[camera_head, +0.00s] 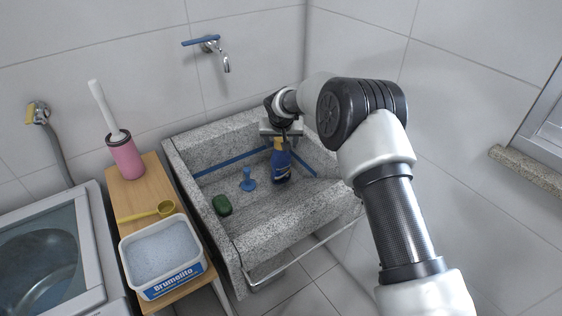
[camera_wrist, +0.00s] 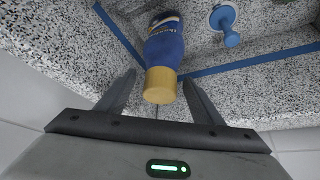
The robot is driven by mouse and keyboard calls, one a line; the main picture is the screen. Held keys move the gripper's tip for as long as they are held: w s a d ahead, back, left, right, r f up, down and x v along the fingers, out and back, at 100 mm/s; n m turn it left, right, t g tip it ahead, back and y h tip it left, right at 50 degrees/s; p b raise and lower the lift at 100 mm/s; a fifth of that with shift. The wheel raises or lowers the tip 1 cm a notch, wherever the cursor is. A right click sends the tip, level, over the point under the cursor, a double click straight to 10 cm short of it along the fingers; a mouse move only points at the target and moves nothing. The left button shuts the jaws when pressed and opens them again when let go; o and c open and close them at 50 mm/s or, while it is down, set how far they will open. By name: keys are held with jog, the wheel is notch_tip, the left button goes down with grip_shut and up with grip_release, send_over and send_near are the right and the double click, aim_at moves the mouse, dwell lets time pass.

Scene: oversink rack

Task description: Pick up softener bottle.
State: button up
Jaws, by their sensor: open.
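The softener bottle is blue with a yellow cap and a label (camera_head: 281,163); it stands in the granite sink (camera_head: 245,222) near its back right corner. In the wrist view the bottle (camera_wrist: 164,45) shows at the top middle, its yellow cap (camera_wrist: 160,85) toward me. My gripper (camera_wrist: 160,90) is open, with one finger on each side of the cap. A gap shows between the cap and each finger. In the head view my gripper (camera_head: 281,133) is just above the bottle and partly hides its top.
A blue plunger-like stopper (camera_head: 248,181) and a green soap-like block (camera_head: 222,204) are in the sink left of the bottle. A wooden stand (camera_head: 140,195) holds a pink brush holder (camera_head: 125,157), yellow scoop (camera_head: 164,208) and white tub (camera_head: 161,256). A tap (camera_head: 213,50) is on the wall.

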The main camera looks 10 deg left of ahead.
jog(key=shift+w+a+f, duration=0.1)
jog(key=shift+w+f, duration=0.2)
jog(key=shift+f, duration=0.25)
jog(key=shift+r, duration=0.1)
grip_shut()
